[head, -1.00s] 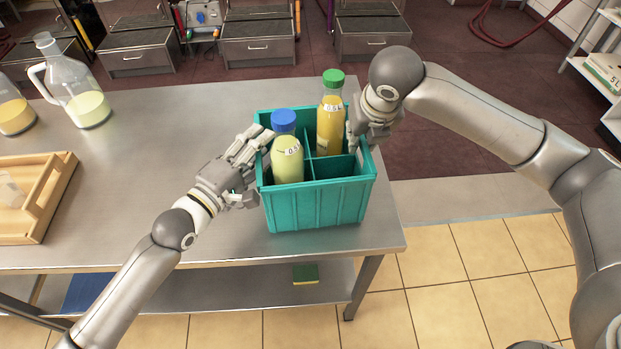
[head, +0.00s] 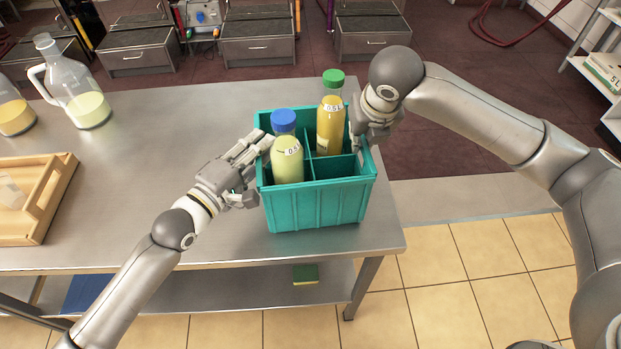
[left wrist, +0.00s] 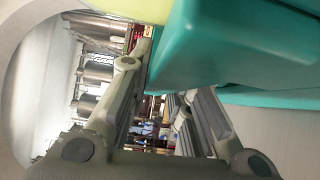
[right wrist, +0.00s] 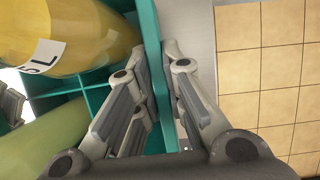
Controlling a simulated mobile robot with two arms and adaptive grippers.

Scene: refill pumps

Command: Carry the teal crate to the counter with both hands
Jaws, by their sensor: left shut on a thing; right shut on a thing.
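The teal crate (head: 318,204) is at the right end of the steel table, upright. It holds a bottle with a blue cap (head: 287,160) and pale green contents, and a bottle with a green cap (head: 331,115) and yellow contents. My left gripper (head: 258,150) is shut on the crate's left wall, which also shows in the left wrist view (left wrist: 235,45). My right gripper (head: 359,143) is shut on the crate's right wall; in the right wrist view a finger is on each side of that wall (right wrist: 152,60). I cannot tell whether the crate touches the table.
The steel table (head: 150,130) has a glass jug (head: 84,100), another vessel (head: 14,117) and a wooden tray (head: 50,198) on its left. A sponge (head: 305,274) lies on the lower shelf. Tiled floor (head: 470,270) is open at the right. Drawer units (head: 258,45) stand behind.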

